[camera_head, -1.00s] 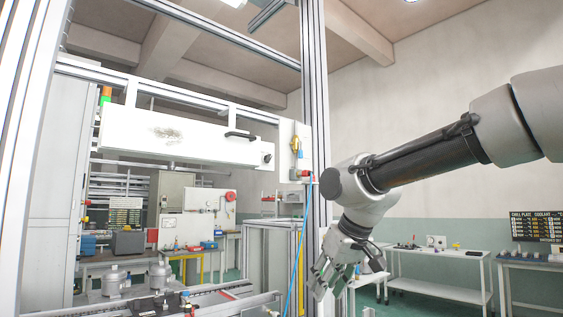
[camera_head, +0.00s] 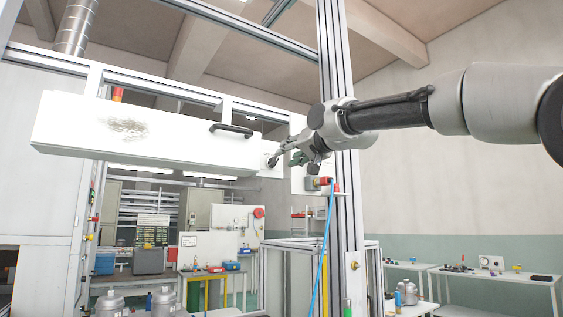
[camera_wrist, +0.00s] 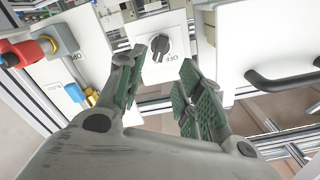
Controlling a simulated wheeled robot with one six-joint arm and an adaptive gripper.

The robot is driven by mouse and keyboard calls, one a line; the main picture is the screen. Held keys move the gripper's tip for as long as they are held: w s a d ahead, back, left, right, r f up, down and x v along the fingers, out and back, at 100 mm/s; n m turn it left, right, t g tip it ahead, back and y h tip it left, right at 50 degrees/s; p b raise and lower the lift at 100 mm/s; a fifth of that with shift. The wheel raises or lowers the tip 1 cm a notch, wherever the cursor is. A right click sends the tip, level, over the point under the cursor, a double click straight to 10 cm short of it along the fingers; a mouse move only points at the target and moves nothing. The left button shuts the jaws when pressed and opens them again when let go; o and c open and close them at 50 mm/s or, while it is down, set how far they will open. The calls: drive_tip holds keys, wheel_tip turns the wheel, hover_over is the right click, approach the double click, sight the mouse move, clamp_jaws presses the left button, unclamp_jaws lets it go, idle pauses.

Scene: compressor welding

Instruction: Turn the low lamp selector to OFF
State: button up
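The lamp selector (camera_wrist: 160,47) is a black rotary knob on a white plate (camera_wrist: 150,22) in the wrist view. An OFF label, upside down in this view, is printed beside it; the knob's exact setting is hard to read. My gripper (camera_wrist: 163,68) is open, its green-padded fingers on either side of the knob in the picture, with nothing between them. I cannot tell whether the fingertips touch the plate. In the head view my gripper (camera_head: 284,158) is at the right end of the long white lamp housing (camera_head: 90,140).
A black handle (camera_wrist: 285,78) sticks out close to the right finger in the wrist view. A red and blue fitting (camera_wrist: 25,50) and a brass valve (camera_wrist: 90,97) are at left. An aluminium post (camera_head: 333,60) and blue hose (camera_head: 325,250) stand near my arm.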

sight(277, 160)
drive_tip(key=x, duration=0.7)
drive_tip(key=shift+w+f, duration=0.2)
drive_tip(key=shift+a, duration=0.1)
clamp_jaws()
